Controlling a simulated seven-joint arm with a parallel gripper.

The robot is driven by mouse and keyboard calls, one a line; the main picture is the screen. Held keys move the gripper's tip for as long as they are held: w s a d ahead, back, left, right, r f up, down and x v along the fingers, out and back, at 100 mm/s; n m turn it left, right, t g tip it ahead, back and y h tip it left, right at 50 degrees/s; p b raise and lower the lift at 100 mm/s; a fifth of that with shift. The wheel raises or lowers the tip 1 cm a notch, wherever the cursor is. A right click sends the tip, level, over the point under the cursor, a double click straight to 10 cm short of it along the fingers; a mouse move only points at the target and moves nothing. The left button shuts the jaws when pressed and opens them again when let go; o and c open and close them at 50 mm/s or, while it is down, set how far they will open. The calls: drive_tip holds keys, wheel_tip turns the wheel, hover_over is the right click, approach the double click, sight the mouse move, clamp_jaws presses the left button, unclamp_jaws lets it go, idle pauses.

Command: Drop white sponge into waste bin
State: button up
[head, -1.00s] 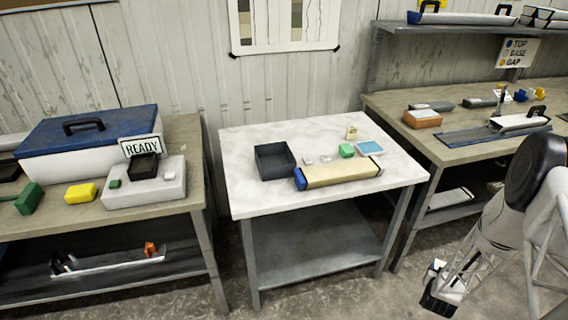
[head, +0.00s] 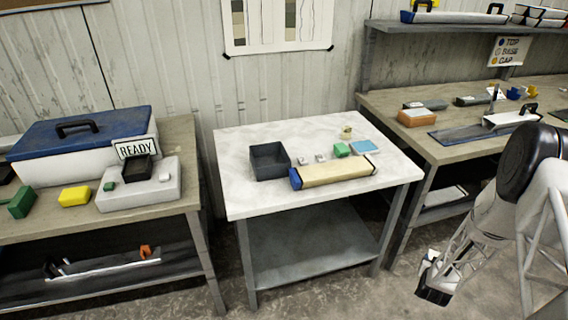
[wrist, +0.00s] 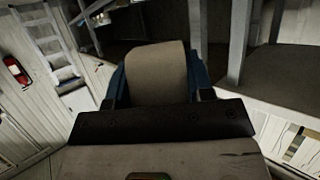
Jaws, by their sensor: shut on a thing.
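My gripper (wrist: 158,78) is shut on a pale, rounded block between its blue fingers in the wrist view; I take this to be the white sponge (wrist: 160,72). In the head view my gripper (head: 433,285) hangs low at the right, over the floor and in front of the right bench. A small white patch shows beside it there, too small to tell what it is. I cannot make out a waste bin in either view.
A pale table (head: 235,190) in the middle bears a dark open box (head: 268,175), a beige tube (head: 332,171) and small blocks. A left bench (head: 185,140) holds a blue-lidded case (head: 85,128). A right bench (head: 400,100) stands near my arm. Bare floor shows in front.

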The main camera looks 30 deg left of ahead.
drive_tip(key=w+a+r+n+y, duration=0.1)
drive_tip(key=w+a+r, duration=0.55)
drive_tip(key=r, duration=0.35)
drive_tip(key=w+a+r, duration=0.6)
drive_tip(key=a+r, duration=0.1)
drive_tip(key=r, duration=0.4)
drive_tip(key=w+a+r+n+y, duration=0.1)
drive_tip(key=w+a+r, duration=0.1)
drive_tip(key=a+r, duration=0.65)
drive_tip(key=w+a+r, duration=0.2)
drive_tip(key=a+r, duration=0.5)
drive_tip(key=r, duration=0.3)
drive_tip(key=s+a+n+g+y, duration=0.1)
drive_tip(key=s+a+n+y, duration=0.25)
drive_tip(key=a, duration=1.35)
drive_tip(key=s+a+f+n+g+y, duration=0.1)
drive_tip(key=s+a+f+y, duration=0.1)
drive_tip(key=s+a, duration=0.5)
drive_tip(key=s+a+f+n+g+y, duration=0.1)
drive_tip(key=s+a+f+n+y, duration=0.1)
drive_tip(key=s+a, duration=0.6)
drive_tip(key=a, duration=0.6)
drive_tip(key=shift+s+a+f+g, duration=0.3)
drive_tip(key=shift+a+g, duration=0.1)
drive_tip(key=shift+n, duration=0.25)
drive_tip(key=shift+f, duration=2.95)
